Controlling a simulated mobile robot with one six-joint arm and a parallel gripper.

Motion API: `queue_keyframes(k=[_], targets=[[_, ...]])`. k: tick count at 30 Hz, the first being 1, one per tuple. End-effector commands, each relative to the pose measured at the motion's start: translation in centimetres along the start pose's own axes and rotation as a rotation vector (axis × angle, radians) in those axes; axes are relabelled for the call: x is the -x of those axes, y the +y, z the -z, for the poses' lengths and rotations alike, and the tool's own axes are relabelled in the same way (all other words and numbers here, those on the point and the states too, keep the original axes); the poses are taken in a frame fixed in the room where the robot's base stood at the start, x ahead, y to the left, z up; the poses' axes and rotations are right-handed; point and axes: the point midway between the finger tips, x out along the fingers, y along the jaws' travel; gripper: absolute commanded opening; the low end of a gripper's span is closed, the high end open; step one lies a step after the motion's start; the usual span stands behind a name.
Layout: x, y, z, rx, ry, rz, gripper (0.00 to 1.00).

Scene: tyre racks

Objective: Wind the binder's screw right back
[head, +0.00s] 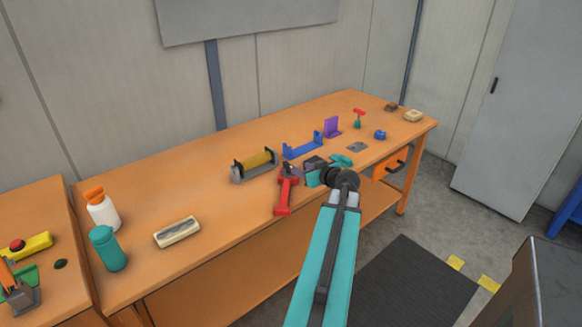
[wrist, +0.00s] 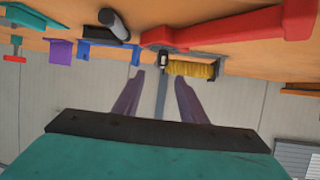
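A red tool with a long handle (head: 285,192) lies near the front edge of the orange bench, with a dark metal part at its far end; it looks like the binder, though I cannot tell its screw clearly. It also shows large at the top of the wrist view (wrist: 240,30), where the picture is upside down. My gripper (wrist: 160,82) has its two fingers apart with nothing between them. In the head view my arm hides part of the bench just right of the red tool, and the fingertips are hard to make out.
Behind the red tool stand a yellow roll in a holder (head: 255,162) and a blue bracket (head: 303,147). A purple bracket (head: 332,127) and a red-and-green T-handle (head: 358,118) stand farther right. Bottles (head: 104,212) and a cream tray (head: 177,232) are left; bench between is clear.

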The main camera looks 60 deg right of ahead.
Motion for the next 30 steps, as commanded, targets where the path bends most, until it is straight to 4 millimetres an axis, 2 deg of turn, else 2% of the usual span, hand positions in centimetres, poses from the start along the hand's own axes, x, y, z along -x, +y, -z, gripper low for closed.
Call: queue_keyframes(k=[17,23,30], targets=[[-0.5,-0.4,0.1,0.002,0.000,0.006,0.38],[-1.7,-0.5,0.2,0.003,0.000,0.008,0.38],[-4.4,-0.5,0.3,0.002,-0.001,0.008,0.38]])
